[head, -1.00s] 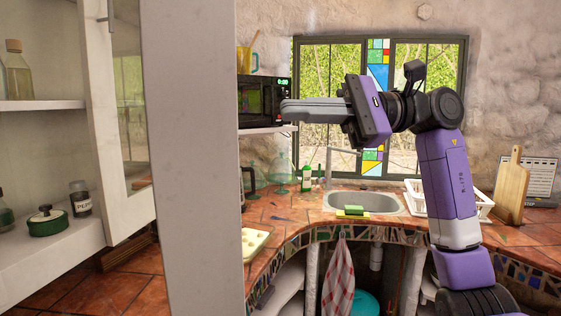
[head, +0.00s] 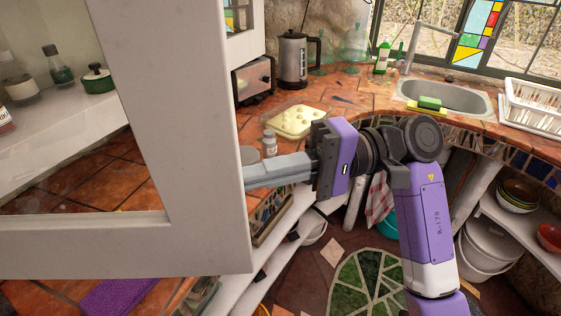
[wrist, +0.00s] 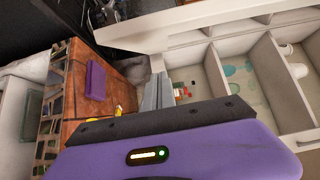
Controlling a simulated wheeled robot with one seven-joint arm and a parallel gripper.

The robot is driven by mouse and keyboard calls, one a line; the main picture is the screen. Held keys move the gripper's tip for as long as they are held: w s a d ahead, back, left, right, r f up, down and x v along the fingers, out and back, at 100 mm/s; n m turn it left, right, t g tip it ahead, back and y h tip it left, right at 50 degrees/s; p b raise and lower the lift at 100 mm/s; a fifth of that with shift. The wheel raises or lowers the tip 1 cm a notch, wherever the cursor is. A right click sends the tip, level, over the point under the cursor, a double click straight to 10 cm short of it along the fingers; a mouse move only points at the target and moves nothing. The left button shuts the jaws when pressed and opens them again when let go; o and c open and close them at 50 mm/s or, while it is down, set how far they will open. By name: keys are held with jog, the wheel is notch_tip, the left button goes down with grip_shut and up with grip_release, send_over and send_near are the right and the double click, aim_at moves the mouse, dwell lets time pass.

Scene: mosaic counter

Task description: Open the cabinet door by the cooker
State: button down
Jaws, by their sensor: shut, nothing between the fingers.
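A white cabinet door frame (head: 200,165) with a large pane fills the left of the head view, close to the camera. A shelf and brown tiles show through it. My gripper (head: 250,176) points left, and its tips end at the frame's right edge. Whether the tips touch it or pass behind it is unclear. The fingers are together and empty; they show in the wrist view too (wrist: 156,93). In the wrist view, an open white cabinet (wrist: 240,75) with several compartments lies to the right of the fingers. No handle or cooker can be made out clearly.
The tiled counter (head: 345,98) curves behind my arm, with a toaster (head: 254,78), a kettle (head: 295,60), a yellow tray (head: 297,121) and a small jar (head: 269,143). A purple item (head: 120,297) lies lower left. Open shelves sit below the counter.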

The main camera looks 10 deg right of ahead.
aim_at(212, 211)
jog(key=s+a+p, duration=0.2)
jog(key=a, duration=0.1)
jog(key=s+a+p, duration=0.1)
jog(key=s+a, duration=0.1)
jog(key=a, duration=0.1)
jog(key=shift+s+p, duration=0.35)
jog(key=shift+s, duration=0.05)
